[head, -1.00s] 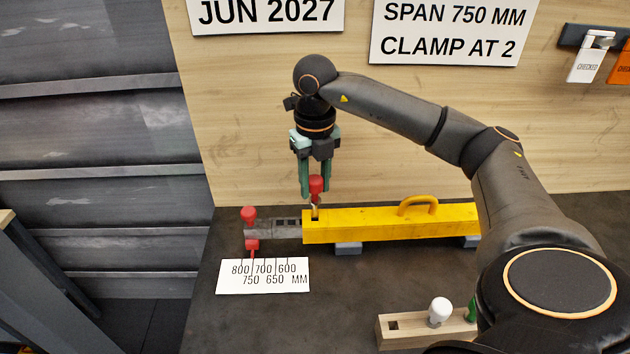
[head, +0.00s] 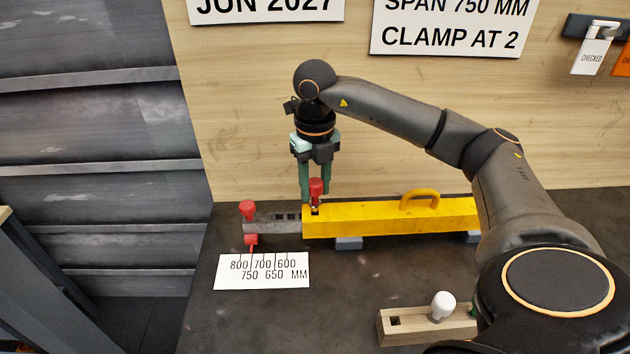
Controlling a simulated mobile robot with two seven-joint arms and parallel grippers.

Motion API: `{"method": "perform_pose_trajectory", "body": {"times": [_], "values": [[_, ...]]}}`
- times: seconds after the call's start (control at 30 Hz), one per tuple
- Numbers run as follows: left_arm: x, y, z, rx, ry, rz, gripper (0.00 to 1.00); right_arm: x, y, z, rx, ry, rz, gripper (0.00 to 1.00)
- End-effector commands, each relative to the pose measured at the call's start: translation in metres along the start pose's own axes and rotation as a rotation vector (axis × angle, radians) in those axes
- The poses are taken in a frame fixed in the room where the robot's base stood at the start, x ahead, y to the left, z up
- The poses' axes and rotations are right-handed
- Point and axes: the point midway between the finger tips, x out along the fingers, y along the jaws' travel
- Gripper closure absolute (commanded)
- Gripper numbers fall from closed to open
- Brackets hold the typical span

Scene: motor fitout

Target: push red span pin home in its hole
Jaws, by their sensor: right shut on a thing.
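The red span pin (head: 316,186) stands upright at the left end of the yellow beam (head: 375,218). Its lower part is at the hole in the beam's top, and a short piece of shank shows under its red head. My right gripper (head: 315,196) points straight down and is shut on the pin, a finger on each side. The grey sliding bar (head: 283,223) sticks out of the beam's left end. How deep the pin sits in the hole cannot be told. My left gripper is not in view.
A red knob (head: 247,208) stands at the grey bar's outer end, with a red part below. A white millimetre scale (head: 262,271) lies in front. A wooden block (head: 400,338) holds a white-headed peg (head: 443,305). The bench between them is clear.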

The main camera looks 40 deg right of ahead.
Motion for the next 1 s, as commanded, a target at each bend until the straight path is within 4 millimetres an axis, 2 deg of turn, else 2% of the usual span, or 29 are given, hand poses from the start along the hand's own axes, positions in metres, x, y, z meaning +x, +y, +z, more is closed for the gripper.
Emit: {"method": "perform_pose_trajectory", "body": {"times": [0.97,1.0], "values": [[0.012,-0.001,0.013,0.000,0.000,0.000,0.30,0.025,0.000,0.000,0.000,-0.001,0.000,1.00],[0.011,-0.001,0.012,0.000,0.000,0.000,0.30,0.024,0.000,0.000,0.000,-0.001,0.000,0.56]]}}
